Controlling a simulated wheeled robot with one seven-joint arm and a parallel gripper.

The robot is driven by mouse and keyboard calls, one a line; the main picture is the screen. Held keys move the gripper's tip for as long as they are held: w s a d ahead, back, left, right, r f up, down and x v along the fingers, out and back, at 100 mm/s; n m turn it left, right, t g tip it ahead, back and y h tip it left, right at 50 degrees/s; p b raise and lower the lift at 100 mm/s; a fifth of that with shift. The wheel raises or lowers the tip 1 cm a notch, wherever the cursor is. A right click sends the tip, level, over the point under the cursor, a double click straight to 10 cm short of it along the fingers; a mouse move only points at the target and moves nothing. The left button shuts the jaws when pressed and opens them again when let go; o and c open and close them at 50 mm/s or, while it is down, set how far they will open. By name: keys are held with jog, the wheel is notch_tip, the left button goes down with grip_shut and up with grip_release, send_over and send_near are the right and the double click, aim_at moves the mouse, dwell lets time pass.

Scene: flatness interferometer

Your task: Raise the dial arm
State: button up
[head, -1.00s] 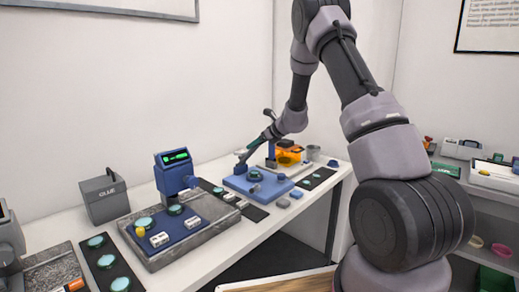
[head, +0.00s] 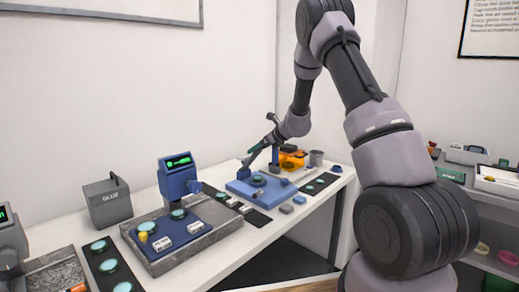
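A blue dial station (head: 243,189) stands on the white bench, with a flat blue base and a blue upright post (head: 275,156) at its back. A round teal disc (head: 259,180) lies on the base. My gripper (head: 247,161) reaches in from the right, pointing down and left over the back left of this base. It is small and dark here, so I cannot tell whether its fingers are open or touching anything. The dial arm cannot be made out clearly from the post and my gripper.
A blue gauge with a green display (head: 179,163) stands on a grey block (head: 155,268) to the left. A grey glue box (head: 108,205) is behind it. Dark strips with teal discs (head: 108,266) lie on the bench. An orange box (head: 292,160) and grey cup (head: 316,158) stand near the post.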

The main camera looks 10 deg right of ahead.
jog(key=v, duration=1)
jog(key=shift+s+r, duration=0.15)
jog(key=shift+r, duration=0.1)
jog(key=shift+d, duration=0.1)
